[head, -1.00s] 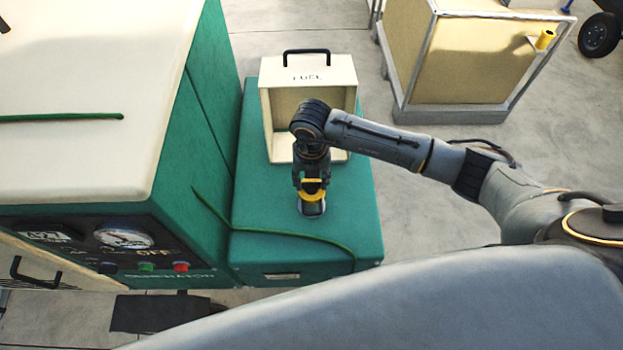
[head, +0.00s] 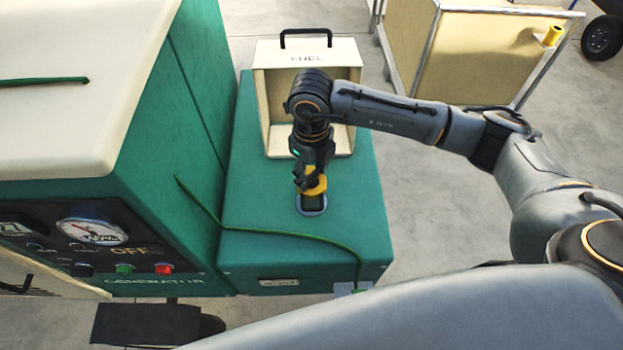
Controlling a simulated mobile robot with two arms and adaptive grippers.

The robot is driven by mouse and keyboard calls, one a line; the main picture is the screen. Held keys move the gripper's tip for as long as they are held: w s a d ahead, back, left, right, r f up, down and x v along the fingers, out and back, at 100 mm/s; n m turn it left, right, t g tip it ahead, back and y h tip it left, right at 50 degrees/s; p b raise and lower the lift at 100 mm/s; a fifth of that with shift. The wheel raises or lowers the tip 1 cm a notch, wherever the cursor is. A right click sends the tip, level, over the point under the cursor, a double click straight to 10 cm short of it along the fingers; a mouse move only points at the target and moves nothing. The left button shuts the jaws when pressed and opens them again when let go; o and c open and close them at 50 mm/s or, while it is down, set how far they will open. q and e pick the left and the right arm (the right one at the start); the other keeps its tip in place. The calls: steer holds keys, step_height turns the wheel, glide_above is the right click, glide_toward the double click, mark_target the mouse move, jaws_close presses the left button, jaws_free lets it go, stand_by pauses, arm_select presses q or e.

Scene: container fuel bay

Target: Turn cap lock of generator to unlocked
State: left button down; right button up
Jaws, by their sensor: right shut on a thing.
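The green generator (head: 185,110) with its control panel is at the left, and its green tank box (head: 345,215) stands beside it. My right gripper (head: 312,183) reaches down from above over the box top. It is shut on the yellow cap lock (head: 315,187), just above a dark filler cap (head: 311,202) with a pale ring (head: 313,212) around its base. The fingers hide part of the yellow piece, and I cannot read the lock's position. My left gripper is not in view.
An open cream FUEL box (head: 274,58) with a black handle stands behind my right gripper. A green cord (head: 265,233) runs across the tank top. The panel (head: 95,235) reads OFF. A tan container (head: 490,55) stands at the back right, with clear floor between.

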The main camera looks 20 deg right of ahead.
mark_target(311, 175)
steer(key=n+b, duration=0.2)
steer(key=b, duration=0.1)
steer(key=n+b, duration=0.2)
steer(key=b, duration=0.1)
steer(key=n+b, duration=0.2)
steer(key=b, duration=0.1)
steer(key=shift+f+n, duration=0.3)
steer(key=shift+n, duration=0.1)
steer(key=shift+r+n+b, duration=0.2)
steer(key=shift+n+b, duration=0.9)
steer(key=shift+b, duration=0.1)
steer(key=o, duration=1.2)
steer(key=shift+c, duration=0.2)
steer(key=shift+r, duration=0.15)
step_height(311, 175, up, 12)
